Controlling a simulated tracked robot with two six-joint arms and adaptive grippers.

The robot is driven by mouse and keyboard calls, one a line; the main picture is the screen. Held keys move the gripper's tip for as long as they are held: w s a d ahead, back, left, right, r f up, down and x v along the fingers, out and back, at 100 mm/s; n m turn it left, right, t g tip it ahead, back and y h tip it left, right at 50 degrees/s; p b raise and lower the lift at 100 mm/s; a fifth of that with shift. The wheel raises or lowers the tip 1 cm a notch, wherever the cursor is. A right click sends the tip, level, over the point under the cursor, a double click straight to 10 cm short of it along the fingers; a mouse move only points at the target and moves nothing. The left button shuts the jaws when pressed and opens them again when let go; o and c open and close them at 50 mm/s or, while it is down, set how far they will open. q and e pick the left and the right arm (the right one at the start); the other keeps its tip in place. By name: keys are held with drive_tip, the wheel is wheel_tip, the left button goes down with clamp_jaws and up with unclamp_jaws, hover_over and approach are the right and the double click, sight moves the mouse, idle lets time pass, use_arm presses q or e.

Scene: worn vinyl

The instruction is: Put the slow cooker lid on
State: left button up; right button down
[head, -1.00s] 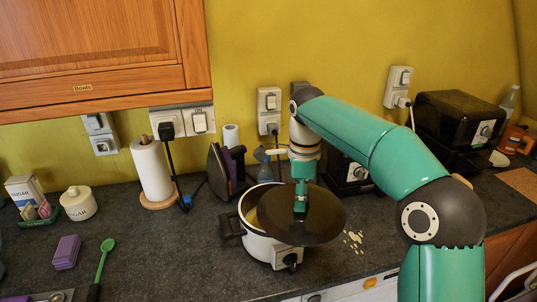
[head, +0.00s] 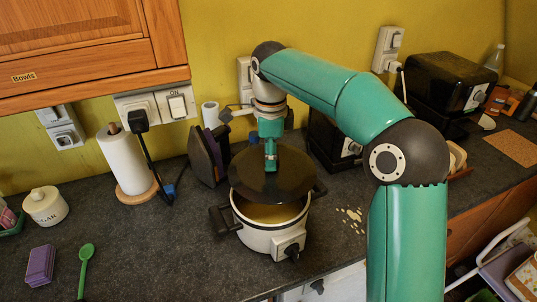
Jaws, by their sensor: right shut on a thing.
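The slow cooker (head: 265,236) is a white pot with dark handles and a front dial, standing on the dark worktop. Yellowish contents show through its open front. The dark round lid (head: 295,182) is over the back part of the pot, seemingly a little above the rim and set back from it. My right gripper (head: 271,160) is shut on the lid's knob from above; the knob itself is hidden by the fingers. My left gripper is not in view.
A paper towel roll (head: 122,162), an iron (head: 203,157) and a sugar jar (head: 45,206) stand left of the cooker. Purple sponges (head: 40,265) and a green spoon (head: 86,262) lie at front left. A pale spill (head: 351,217) is on the right. A black toaster (head: 449,85) stands further right.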

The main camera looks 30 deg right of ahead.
sight(269, 175)
drive_tip(key=n, duration=0.4)
drive_tip(key=shift+a+r, duration=0.1)
drive_tip(key=shift+a, duration=0.05)
drive_tip(key=shift+f+n, duration=0.25)
drive_tip(key=shift+n, duration=0.25)
drive_tip(key=shift+f+b, duration=2.35)
drive_tip(key=shift+f, duration=0.6)
drive_tip(key=shift+a+r, duration=0.1)
drive_tip(key=shift+r, duration=0.1)
drive_tip(key=shift+p, duration=0.3)
drive_tip(key=shift+f+b, duration=0.7)
drive_tip(key=shift+f, duration=0.25)
drive_tip(key=c, duration=0.7)
unclamp_jaws()
